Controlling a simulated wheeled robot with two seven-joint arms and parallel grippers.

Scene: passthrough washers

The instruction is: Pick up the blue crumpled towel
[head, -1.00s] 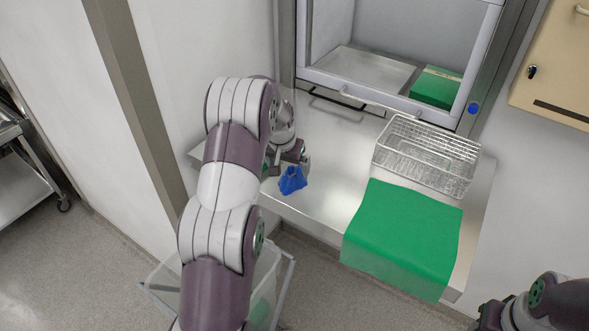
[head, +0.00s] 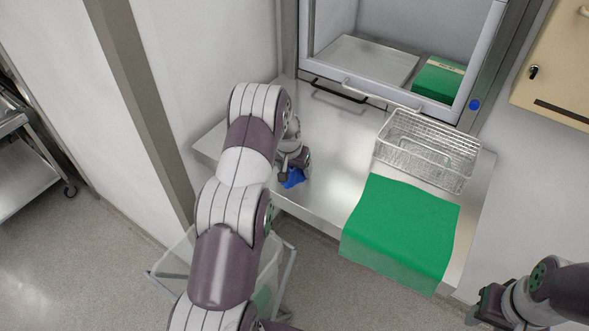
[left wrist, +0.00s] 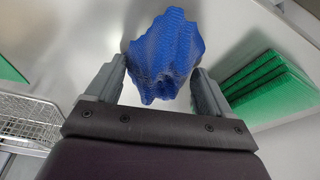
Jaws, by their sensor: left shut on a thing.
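The blue crumpled towel (head: 293,178) is at the front left of the steel counter in the head view, partly hidden by my left gripper (head: 291,173). In the left wrist view the towel (left wrist: 166,55) is bunched between the two fingers of my left gripper (left wrist: 158,88). The left gripper is shut on it. I cannot tell whether the towel is clear of the counter. My right gripper (head: 484,308) is at the lower right of the head view, away from the counter; its jaw state is unclear.
A wire basket (head: 428,146) stands at the counter's right, behind a green cloth (head: 402,225) hanging over the front edge. Behind is an open pass-through hatch with a tray (head: 366,62) and a green pack (head: 438,80). The middle of the steel counter (head: 335,150) is clear.

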